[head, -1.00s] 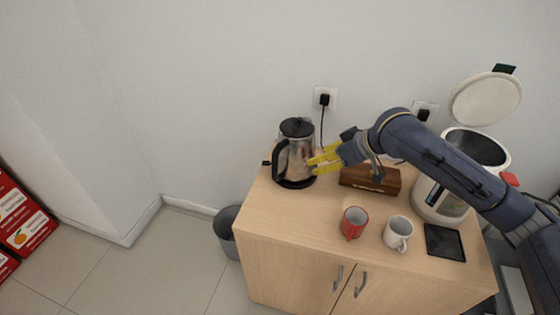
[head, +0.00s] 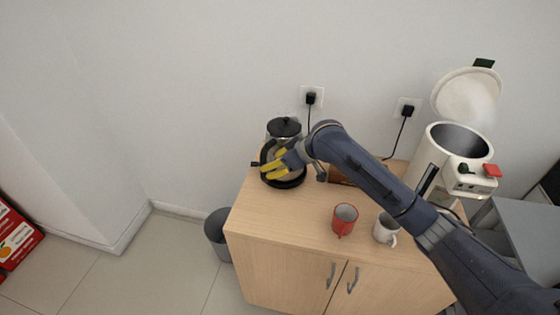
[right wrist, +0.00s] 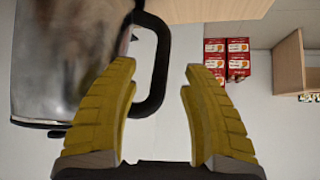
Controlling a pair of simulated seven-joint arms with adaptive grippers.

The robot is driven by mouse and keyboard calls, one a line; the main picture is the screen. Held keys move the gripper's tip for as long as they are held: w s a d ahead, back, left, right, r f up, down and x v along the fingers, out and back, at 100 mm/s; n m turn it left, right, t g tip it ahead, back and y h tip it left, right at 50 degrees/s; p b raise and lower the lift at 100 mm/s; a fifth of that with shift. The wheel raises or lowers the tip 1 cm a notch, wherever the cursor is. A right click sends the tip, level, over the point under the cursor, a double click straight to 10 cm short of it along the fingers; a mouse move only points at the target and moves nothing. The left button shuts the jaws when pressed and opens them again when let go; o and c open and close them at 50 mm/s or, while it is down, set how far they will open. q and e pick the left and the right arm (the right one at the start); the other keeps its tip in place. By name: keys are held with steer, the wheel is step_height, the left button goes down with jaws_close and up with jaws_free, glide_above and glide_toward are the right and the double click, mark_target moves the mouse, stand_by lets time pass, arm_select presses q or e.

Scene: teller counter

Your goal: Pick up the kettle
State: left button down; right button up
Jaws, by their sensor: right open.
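The kettle (head: 284,128) has a steel-and-glass body with a black lid, base and handle. It stands upright at the back left of the wooden cabinet top. My right gripper (head: 272,164) has yellow fingers and is in front of the kettle, hiding part of its body and handle. In the right wrist view the kettle body (right wrist: 62,55) fills the left side. Its black handle (right wrist: 160,70) shows in the gap between the open fingers (right wrist: 160,75), with no grip on it. Whether a finger touches it is unclear. My left gripper is not in view.
A red mug (head: 344,219) and a white mug (head: 386,230) stand on the cabinet top (head: 285,220). A wooden box (head: 340,176) is partly behind my right arm. A white cooker (head: 425,160) with raised lid stands right. A grey bin (head: 217,232) is on the floor left.

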mark_target(264, 175)
steer(key=shift+x, duration=3.2)
steer(key=shift+s, duration=0.15)
jaws_close()
steer(key=shift+a+r, duration=0.1)
